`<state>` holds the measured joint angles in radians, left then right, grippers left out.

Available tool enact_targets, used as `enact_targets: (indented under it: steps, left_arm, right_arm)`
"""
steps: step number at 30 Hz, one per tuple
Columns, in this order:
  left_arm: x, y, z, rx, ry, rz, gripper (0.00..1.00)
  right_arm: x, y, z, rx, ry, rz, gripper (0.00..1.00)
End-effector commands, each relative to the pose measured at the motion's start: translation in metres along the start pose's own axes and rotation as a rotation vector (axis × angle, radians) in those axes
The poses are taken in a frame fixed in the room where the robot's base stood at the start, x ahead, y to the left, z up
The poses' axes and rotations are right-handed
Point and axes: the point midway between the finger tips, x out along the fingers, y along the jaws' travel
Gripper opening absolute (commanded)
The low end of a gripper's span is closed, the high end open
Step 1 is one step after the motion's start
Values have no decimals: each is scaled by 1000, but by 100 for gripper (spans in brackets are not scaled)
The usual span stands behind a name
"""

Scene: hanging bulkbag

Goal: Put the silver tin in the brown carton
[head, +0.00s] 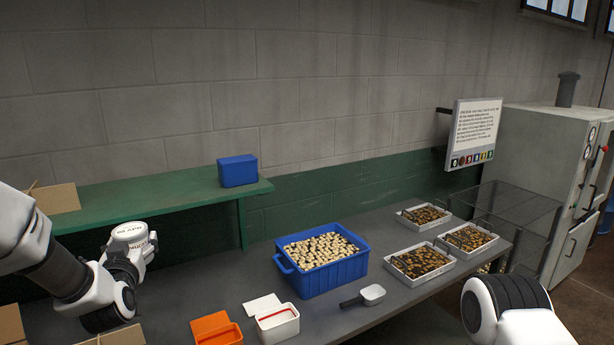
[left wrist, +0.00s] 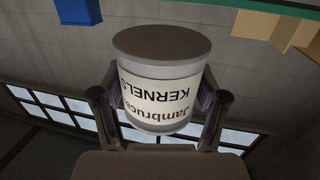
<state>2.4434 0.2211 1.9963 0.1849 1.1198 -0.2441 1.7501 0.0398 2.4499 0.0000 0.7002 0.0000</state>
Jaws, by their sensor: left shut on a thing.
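The silver tin (head: 128,235), with a white label reading "KERNELS", is held upright in my left gripper (head: 128,258). In the left wrist view the tin (left wrist: 162,70) sits between the two fingers (left wrist: 160,105), one against each side. A brown carton (head: 55,198) stands at the left end of the green shelf, partly cut off by my left arm. It also shows in the left wrist view (left wrist: 255,22). The tin is apart from this carton, to its right and nearer me. My right arm shows at the lower right, but its gripper is out of frame.
A blue box (head: 238,171) stands on the green shelf (head: 160,195). The grey table holds a blue crate (head: 325,276) of pale pieces, a scoop (head: 370,295), orange (head: 215,328) and white (head: 275,320) boxes, and trays (head: 420,263). More brown cardboard (head: 12,325) shows at lower left.

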Motion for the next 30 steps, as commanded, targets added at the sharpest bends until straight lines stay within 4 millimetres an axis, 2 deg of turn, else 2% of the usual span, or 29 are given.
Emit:
enact_targets:
  steps: [1, 5, 8, 11, 14, 15, 18, 21, 24, 30]
  left_arm:
    - [0, 3, 18, 3, -3, 5, 30]
    - [-1, 12, 57, 5, -4, 22, 30]
    - [-4, 21, 93, 7, -5, 39, 30]
    - [-9, 32, 139, 8, -6, 62, 30]
    - [-19, 46, 200, 10, -9, 96, 30]
    - [-25, 53, 228, 11, -9, 112, 30]
    - [-42, 71, 290, 11, -7, 152, 30]
    - [-60, 86, 337, 12, -5, 190, 30]
    - [-77, 99, 370, 12, -3, 222, 30]
    - [-104, 124, 408, 14, 0, 280, 30]
  right_arm:
    - [8, 0, 0, 0, 0, 0, 40]
    - [20, 0, 0, 0, 0, 0, 40]
    - [30, 0, 0, 0, 0, 0, 40]
    - [44, 0, 0, 0, 0, 0, 40]
    - [64, 0, 0, 0, 0, 0, 40]
    - [74, 0, 0, 0, 0, 0, 40]
    - [94, 1, 0, 0, -1, 0, 40]
    - [109, 1, 0, 0, -1, 0, 40]
    - [120, 1, 0, 0, 0, 0, 40]
    - [137, 1, 0, 0, 0, 0, 40]
